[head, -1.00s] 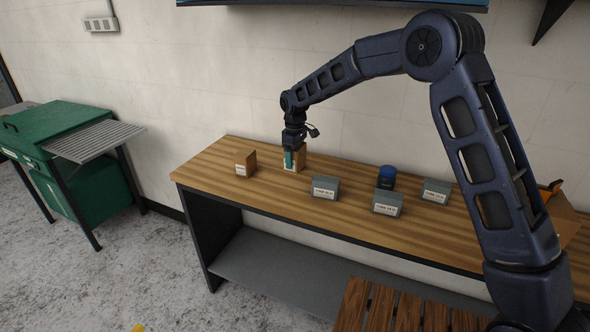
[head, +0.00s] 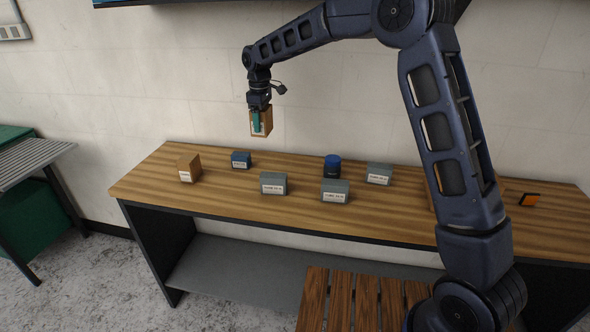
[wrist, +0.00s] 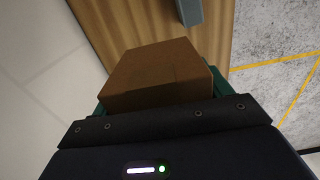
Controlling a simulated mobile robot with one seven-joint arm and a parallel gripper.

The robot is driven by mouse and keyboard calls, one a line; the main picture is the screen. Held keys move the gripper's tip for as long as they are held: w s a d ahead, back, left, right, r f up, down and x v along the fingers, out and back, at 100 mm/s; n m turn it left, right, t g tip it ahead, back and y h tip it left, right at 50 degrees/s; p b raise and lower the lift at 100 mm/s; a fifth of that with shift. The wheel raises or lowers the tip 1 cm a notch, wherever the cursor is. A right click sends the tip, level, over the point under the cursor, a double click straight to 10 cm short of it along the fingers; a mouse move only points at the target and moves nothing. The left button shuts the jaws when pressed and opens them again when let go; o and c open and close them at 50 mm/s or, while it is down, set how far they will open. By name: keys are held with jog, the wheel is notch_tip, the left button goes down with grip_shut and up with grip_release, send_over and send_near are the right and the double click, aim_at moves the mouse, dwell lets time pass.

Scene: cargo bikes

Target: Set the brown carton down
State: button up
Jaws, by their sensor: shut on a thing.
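My gripper (head: 261,120) is shut on a brown carton (head: 266,117) and holds it in the air above the back left part of the wooden workbench (head: 230,205). The carton also shows in the wrist view (wrist: 155,72), where it sits between the green fingers and hides most of them. A second brown carton (head: 188,167) with a white label stands on the left end of the bench, apart from the gripper.
On the bench stand a small blue box (head: 241,159), grey labelled boxes (head: 273,183), (head: 335,191), (head: 379,173) and a dark blue can (head: 332,166). An orange-and-black item (head: 529,199) lies at the right. The bench's front left strip is clear. A slatted wooden surface (head: 340,300) is in front.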

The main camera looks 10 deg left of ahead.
jog(key=w+d, duration=0.6)
jog(key=d, duration=0.7)
jog(key=f, duration=2)
jog(key=shift+w+d, duration=0.25)
jog(key=shift+f, duration=0.1)
jog(key=o, duration=1.1)
jog(key=shift+o, duration=0.2)
notch_tip(320, 180, up, 12)
jog(key=shift+d+r, duration=0.1)
jog(key=shift+r, duration=0.15)
